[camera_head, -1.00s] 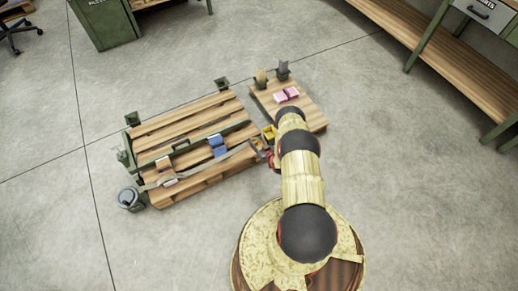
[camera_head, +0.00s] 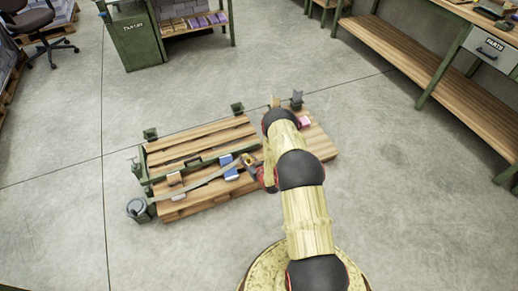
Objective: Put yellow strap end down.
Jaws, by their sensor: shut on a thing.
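The yellow strap end (camera_head: 248,160) is at the tip of my gripper (camera_head: 254,171), above the right part of the slatted wooden pallet. My gripper is shut on it; the fingers are small and partly hidden by my wrist. A grey strap (camera_head: 205,181) runs from the yellow end leftward across the pallet (camera_head: 205,141) to its front left. I cannot tell the exact gap between the yellow end and the boards.
A blue block (camera_head: 229,167) and a tan block (camera_head: 174,179) sit along the pallet's green rail. A smaller wooden board with pink blocks (camera_head: 304,122) lies behind my arm. Open floor surrounds the pallet.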

